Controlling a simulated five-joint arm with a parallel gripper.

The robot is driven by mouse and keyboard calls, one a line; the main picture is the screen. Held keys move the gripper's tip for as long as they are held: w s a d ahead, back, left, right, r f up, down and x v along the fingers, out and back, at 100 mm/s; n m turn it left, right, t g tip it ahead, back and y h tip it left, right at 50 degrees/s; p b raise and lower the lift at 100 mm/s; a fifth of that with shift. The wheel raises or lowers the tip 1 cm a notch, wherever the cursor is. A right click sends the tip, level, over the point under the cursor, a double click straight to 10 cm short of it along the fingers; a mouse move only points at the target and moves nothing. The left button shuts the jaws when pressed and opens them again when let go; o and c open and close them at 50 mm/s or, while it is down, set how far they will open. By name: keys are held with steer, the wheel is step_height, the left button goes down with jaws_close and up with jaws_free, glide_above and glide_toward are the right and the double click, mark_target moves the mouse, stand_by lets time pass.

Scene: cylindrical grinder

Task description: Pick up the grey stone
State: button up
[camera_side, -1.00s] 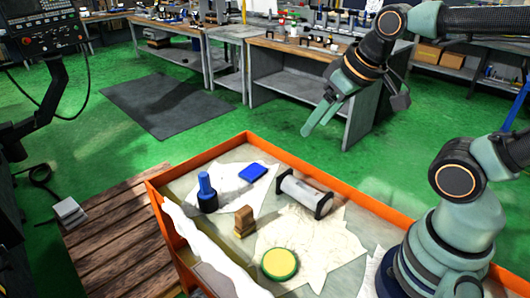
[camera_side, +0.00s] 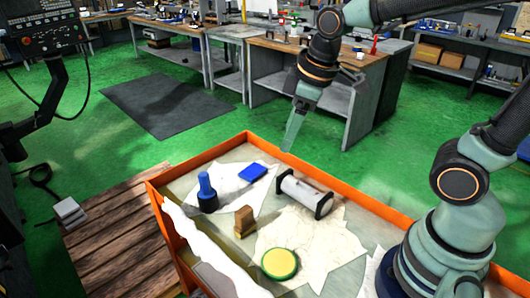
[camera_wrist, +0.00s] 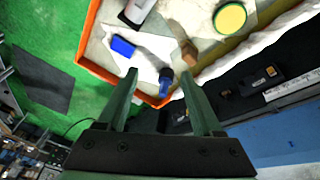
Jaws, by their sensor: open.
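A pale grey cylinder between black end plates (camera_side: 302,192) lies in the orange-rimmed tray. It is the only greyish object there, and I cannot tell for certain that it is the grey stone. In the wrist view the grey cylinder (camera_wrist: 138,10) is cut off by the top edge. My gripper (camera_side: 289,145) is open and empty, in the air above the tray's far side, its fingers pointing down. In the wrist view my gripper (camera_wrist: 160,78) has its two fingers wide apart, with the blue-topped dark tool (camera_wrist: 165,80) seen between them.
The orange tray (camera_side: 262,147) also holds a blue block (camera_side: 253,172), a blue-topped dark tool (camera_side: 207,195), a brown block (camera_side: 244,220) and a green-rimmed yellow disc (camera_side: 279,264). White cloths lie under them. Wooden planks (camera_side: 112,240) lie left of the tray.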

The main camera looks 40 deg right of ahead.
mark_target(244, 220)
steer(key=w+a+f+n+g, duration=0.1)
steer(key=a+f+n, duration=0.1)
steer(key=f+n, duration=0.1)
steer(key=w+a+f+n+g, duration=0.1)
steer(key=w+a+f+n, duration=0.1)
steer(key=a+f+n, duration=0.1)
steer(key=w+a+f+n+g, duration=0.1)
steer(key=a+f+n, duration=0.2)
steer(key=n, duration=0.2)
steer(key=shift+w+a+f, duration=0.15)
steer(key=shift+a+f, duration=0.05)
steer(key=shift+a+f+g, duration=0.1)
steer(key=shift+f+g, duration=0.15)
steer(key=shift+g, duration=0.05)
step_height(244, 220, down, 7)
steer(key=shift+r, duration=0.2)
steer(key=shift+w+a+f, duration=0.1)
steer(key=shift+a+f, duration=0.1)
steer(key=shift+f, duration=1.15)
steer(key=shift+a+f, duration=0.15)
steer(key=shift+f, duration=1.2)
jaws_close()
